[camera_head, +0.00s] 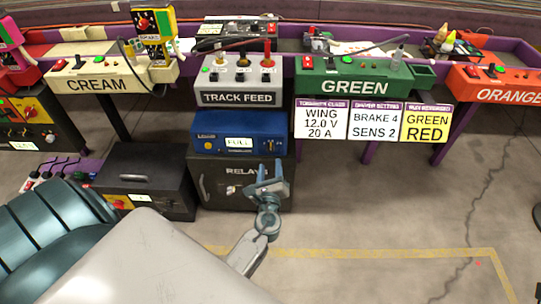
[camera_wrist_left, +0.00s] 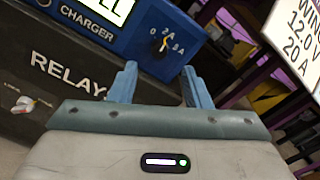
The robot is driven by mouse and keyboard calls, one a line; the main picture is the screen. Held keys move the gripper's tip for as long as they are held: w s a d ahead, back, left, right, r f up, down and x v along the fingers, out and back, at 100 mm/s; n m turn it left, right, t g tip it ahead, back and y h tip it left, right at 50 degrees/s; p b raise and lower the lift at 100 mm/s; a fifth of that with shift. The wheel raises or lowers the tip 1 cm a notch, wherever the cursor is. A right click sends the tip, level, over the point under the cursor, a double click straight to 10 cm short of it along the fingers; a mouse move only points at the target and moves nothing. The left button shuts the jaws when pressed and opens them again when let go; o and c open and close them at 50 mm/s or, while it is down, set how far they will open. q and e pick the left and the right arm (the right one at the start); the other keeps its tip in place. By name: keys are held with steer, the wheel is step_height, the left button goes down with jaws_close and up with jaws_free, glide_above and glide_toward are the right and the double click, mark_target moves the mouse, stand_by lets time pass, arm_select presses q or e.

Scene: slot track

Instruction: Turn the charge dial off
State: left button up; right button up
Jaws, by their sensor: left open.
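The blue charger (camera_head: 240,124) stands on the dark RELAY box (camera_head: 222,186) in the head view. Its charge dial (camera_wrist_left: 163,45) shows in the wrist view at the right of the charger's front face. It has a light yellowish pointer, turned upward near the 2 A mark. The exact setting is too small to be sure of. My left gripper (camera_head: 270,173) is open and empty in front of the RELAY box, below the charger. In the wrist view its two fingers (camera_wrist_left: 160,78) stand apart, with the dial above and between their tips, not touched. My right gripper is not in view.
The TRACK FEED box (camera_head: 238,98) sits above the charger. Hanging cards (camera_head: 375,121) are to the right; a dark case (camera_head: 140,185) stands to the left. A small knob (camera_wrist_left: 24,104) is on the RELAY front. The floor at right is clear.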

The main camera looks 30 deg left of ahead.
mark_target(271, 151)
arm_select(q)
steer(key=x, duration=0.6)
steer(key=shift+w+a, duration=0.15)
steer(key=shift+c, duration=0.2)
steer(key=shift+f, duration=0.1)
jaws_close()
